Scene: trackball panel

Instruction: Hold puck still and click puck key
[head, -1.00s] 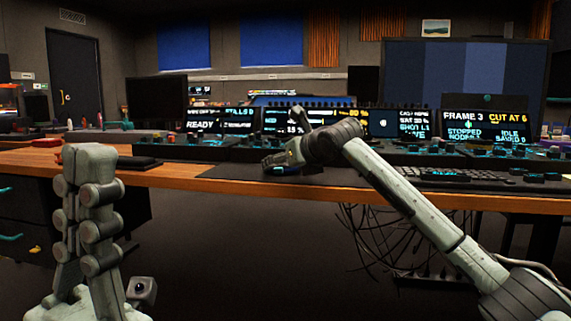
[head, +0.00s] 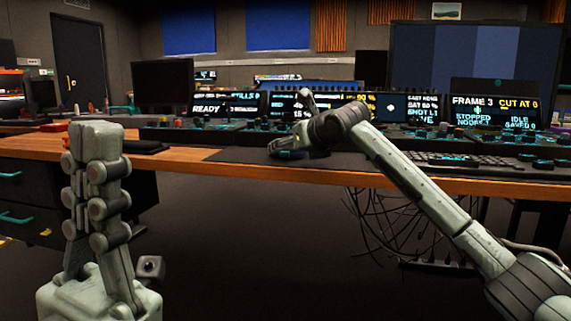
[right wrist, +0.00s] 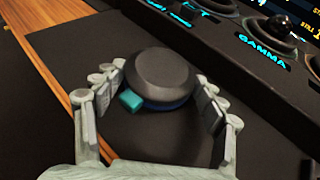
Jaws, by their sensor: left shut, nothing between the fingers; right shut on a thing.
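The puck (right wrist: 162,72) is a dark round disc with a blue lower rim, resting on a dark mat in the right wrist view. A teal key (right wrist: 131,100) sticks out of its near left side. My right gripper (right wrist: 159,78) is closed around the puck, one finger on each side. In the head view my right gripper (head: 285,147) is low over the desk, and the puck is mostly hidden there. My left gripper (head: 94,132) is shut and empty, pointing up in front of the desk at the left.
The wooden desk (head: 220,170) carries a console with knobs, a keyboard (head: 450,160) and several lit screens (head: 495,112). In the right wrist view, the raised console (right wrist: 235,60) stands close behind the puck. Cables (head: 390,225) hang below the desk edge.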

